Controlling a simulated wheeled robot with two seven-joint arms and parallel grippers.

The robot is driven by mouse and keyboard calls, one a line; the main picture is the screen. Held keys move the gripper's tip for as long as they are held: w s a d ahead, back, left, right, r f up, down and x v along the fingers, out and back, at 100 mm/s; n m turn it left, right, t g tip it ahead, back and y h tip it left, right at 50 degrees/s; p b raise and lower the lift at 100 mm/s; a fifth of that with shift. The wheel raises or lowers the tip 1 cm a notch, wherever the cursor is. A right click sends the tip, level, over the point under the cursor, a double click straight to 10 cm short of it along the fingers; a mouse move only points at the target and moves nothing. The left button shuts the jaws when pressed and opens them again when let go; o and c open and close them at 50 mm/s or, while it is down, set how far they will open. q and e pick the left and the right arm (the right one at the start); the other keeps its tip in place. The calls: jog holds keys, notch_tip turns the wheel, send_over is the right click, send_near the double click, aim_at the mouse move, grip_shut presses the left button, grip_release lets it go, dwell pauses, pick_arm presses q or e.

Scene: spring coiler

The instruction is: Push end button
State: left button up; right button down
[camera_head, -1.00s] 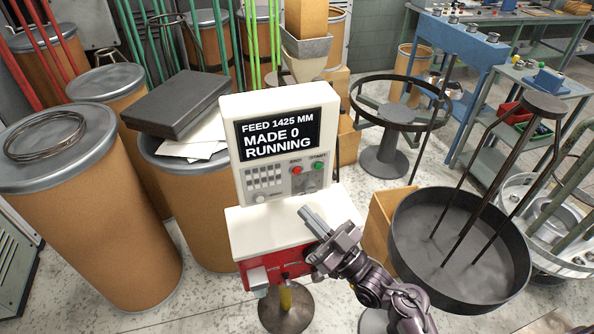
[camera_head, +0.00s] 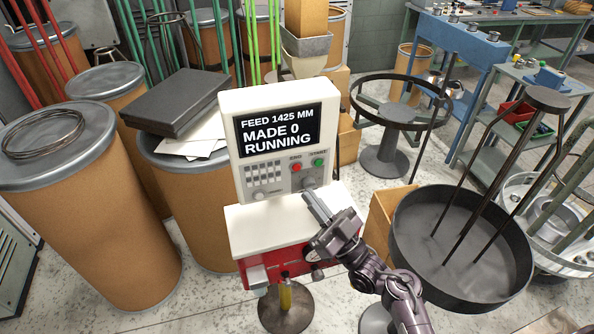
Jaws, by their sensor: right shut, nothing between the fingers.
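The white control panel (camera_head: 281,140) stands upright on the machine with a lit screen (camera_head: 279,133) reading "FEED 1425 MM, MADE 0, RUNNING". Below the screen at the right, the red end button (camera_head: 297,168) sits left of the green start button (camera_head: 318,163). A keypad (camera_head: 264,174) is at the panel's lower left. My right gripper (camera_head: 314,200) is shut and empty, its fingertips just in front of the panel's lower right, below the two buttons and apart from the red one. My left gripper is out of view.
A white machine top (camera_head: 270,222) with a red front lies under my right gripper. A dark round basin (camera_head: 410,225) with upright rods stands to the right. Brown drums (camera_head: 75,225) crowd the left.

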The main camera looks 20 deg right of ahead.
aim_at(297, 168)
jog(key=shift+w+a+b, duration=0.1)
jog(key=shift+w+b, duration=0.95)
jog(key=shift+w, duration=1.75)
jog(key=shift+w, duration=0.15)
jog(key=shift+w, duration=0.3)
jog(key=shift+w+b, duration=0.3)
jog(key=shift+b, duration=0.15)
jog(key=shift+s, duration=0.1)
dwell(0.5)
jog(key=shift+s+p, duration=0.4)
jog(key=shift+s, duration=0.3)
